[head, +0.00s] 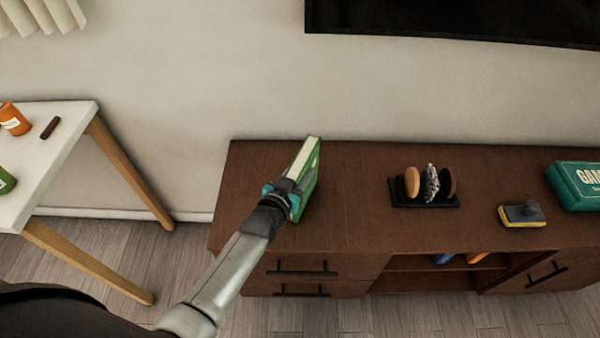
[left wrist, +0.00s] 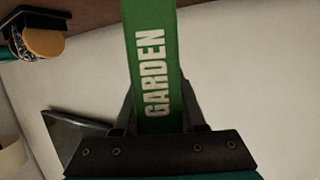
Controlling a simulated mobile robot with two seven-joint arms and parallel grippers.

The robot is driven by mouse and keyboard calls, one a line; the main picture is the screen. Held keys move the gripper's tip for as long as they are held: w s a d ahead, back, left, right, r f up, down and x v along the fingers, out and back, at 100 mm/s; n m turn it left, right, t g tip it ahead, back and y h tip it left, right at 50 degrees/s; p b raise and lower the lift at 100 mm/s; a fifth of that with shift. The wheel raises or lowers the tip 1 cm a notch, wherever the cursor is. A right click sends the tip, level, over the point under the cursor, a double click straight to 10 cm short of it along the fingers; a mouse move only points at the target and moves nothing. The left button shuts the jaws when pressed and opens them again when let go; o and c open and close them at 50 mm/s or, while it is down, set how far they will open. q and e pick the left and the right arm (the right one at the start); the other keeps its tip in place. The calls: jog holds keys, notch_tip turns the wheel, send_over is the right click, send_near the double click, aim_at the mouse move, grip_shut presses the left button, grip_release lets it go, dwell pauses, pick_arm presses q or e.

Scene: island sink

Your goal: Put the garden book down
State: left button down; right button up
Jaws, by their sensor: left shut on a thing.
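The garden book (head: 306,174) is green with pale page edges. In the head view it is upright over the left part of the brown cabinet top (head: 350,225). In the left wrist view its green spine (left wrist: 153,60) reads "GARDEN". My left gripper (head: 283,197) is shut on the book, and in the left wrist view its fingers (left wrist: 158,120) lie on both sides of the spine. I cannot tell whether the book's lower edge touches the cabinet top. My right gripper is not in view.
A black rack (head: 425,203) with several round items stands right of the book. A yellow-and-grey sponge-like block (head: 522,216) and a teal game box (head: 577,186) are farther right. A white table (head: 45,165) stands at left. The cabinet top around the book is clear.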

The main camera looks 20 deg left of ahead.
pick_arm(q)
jog(key=shift+c, duration=2.4)
grip_release()
jog(key=shift+f, duration=0.15)
jog(key=shift+r, duration=0.2)
jog(key=p+v, duration=0.3)
jog(key=v, duration=0.9)
jog(key=shift+p, duration=0.35)
